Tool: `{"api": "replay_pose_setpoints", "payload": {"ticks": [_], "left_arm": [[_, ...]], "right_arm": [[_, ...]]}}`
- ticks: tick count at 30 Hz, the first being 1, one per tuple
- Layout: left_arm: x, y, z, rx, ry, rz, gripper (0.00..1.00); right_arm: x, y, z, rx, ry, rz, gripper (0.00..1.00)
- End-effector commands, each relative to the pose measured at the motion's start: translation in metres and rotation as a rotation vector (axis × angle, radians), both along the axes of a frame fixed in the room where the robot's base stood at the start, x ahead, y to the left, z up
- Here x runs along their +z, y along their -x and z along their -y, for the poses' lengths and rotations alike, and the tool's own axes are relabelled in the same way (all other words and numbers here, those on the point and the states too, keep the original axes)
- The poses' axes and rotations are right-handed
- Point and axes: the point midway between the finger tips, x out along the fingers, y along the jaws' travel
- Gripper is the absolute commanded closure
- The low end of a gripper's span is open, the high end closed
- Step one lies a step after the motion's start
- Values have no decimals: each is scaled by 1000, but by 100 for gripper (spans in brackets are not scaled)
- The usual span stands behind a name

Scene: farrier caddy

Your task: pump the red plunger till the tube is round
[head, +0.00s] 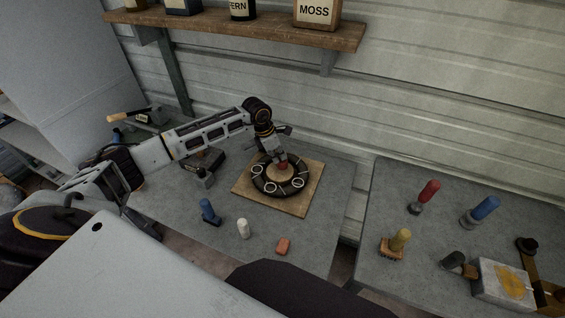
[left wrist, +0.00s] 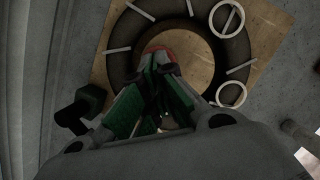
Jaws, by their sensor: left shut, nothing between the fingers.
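The black tube (head: 303,184) lies as a ring on a square wooden board (head: 294,207) on the left table. It also shows in the left wrist view (left wrist: 238,50), with white rings and white strips on it. The red plunger (head: 283,165) stands inside the ring, and a red edge of it (left wrist: 158,49) shows past my fingertips in the left wrist view. My left gripper (head: 281,157) is shut and empty, its tips right over the plunger. Whether they touch it I cannot tell. My right gripper is not in view.
A blue-handled tool (head: 208,210), a white bottle (head: 243,229) and a red block (head: 283,246) stand in front of the board. The right table (head: 385,205) holds several brushes and a white box (head: 503,284). A shelf (head: 235,27) hangs on the wall above.

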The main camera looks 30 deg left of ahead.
Motion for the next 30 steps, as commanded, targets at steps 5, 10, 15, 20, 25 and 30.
{"api": "replay_pose_setpoints", "payload": {"ticks": [5, 10, 15, 20, 25, 30], "left_arm": [[8, 1, 0, -1, 0, -1, 100], [15, 1, 0, -1, 1, -2, 100], [23, 0, 0, 0, 1, -1, 100], [29, 0, 0, 0, 0, 0, 100], [33, 0, 0, 0, 0, 0, 100], [33, 0, 0, 0, 0, 0, 100]], "right_arm": [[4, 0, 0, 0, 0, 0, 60], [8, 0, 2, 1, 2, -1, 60], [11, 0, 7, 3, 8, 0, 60], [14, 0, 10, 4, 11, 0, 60], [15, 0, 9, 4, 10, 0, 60], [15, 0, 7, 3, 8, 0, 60]]}}
